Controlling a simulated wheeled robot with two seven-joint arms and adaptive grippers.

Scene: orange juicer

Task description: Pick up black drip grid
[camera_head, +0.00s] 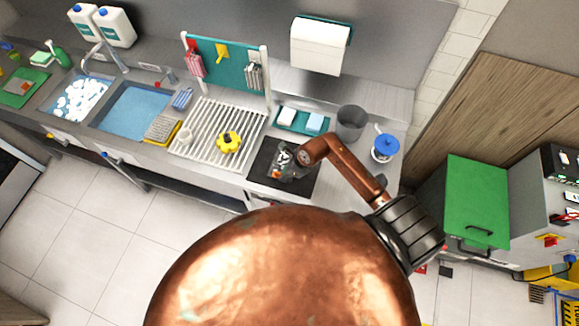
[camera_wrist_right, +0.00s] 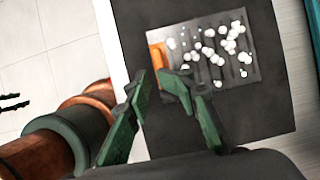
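The drip grid (camera_wrist_right: 215,50) is a dark slotted plate with an orange tab (camera_wrist_right: 158,56) at its left end. White blobs lie scattered over it. It lies on a black mat (camera_wrist_right: 268,110) on the counter. My right gripper (camera_wrist_right: 156,84) is open, its two green-black fingers just short of the orange tab, with nothing between them. In the head view, my right gripper (camera_head: 283,168) is over the black mat (camera_head: 309,184) and hides most of the grid.
A white slatted rack (camera_head: 205,143) with a yellow knobbed piece (camera_head: 228,142) stands left of the mat. A teal tray (camera_head: 300,124), a grey bin (camera_head: 351,123) and a blue-lidded jar (camera_head: 385,147) stand behind and right. The counter's front edge runs close beside the mat.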

